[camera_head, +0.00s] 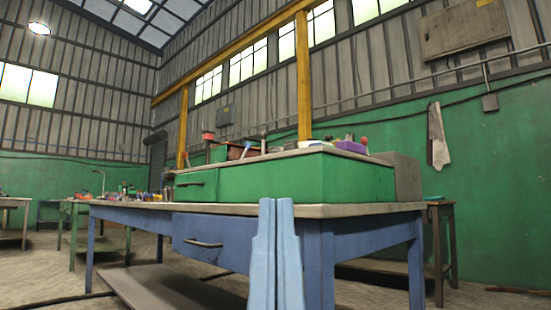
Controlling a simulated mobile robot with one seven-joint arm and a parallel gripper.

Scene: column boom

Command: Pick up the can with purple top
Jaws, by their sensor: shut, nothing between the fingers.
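A small purple-topped thing (351,146) sits on top of the green drawer unit (350,181), toward its right end. It may be the can, but it is too small to tell its shape, and its lower part is mostly hidden by the unit's edge. My gripper (276,203) points up from the bottom of the view, with its two light blue fingers together and nothing between them. It appears in front of the blue workbench, apart from the purple-topped thing, which shows higher and to the right.
The green unit stands on the blue workbench (130,207). Red containers (238,151) and other small items crowd its top. A grey box (403,177) stands at its right end. More benches are at the far left. A stool (443,245) stands at right by the green wall.

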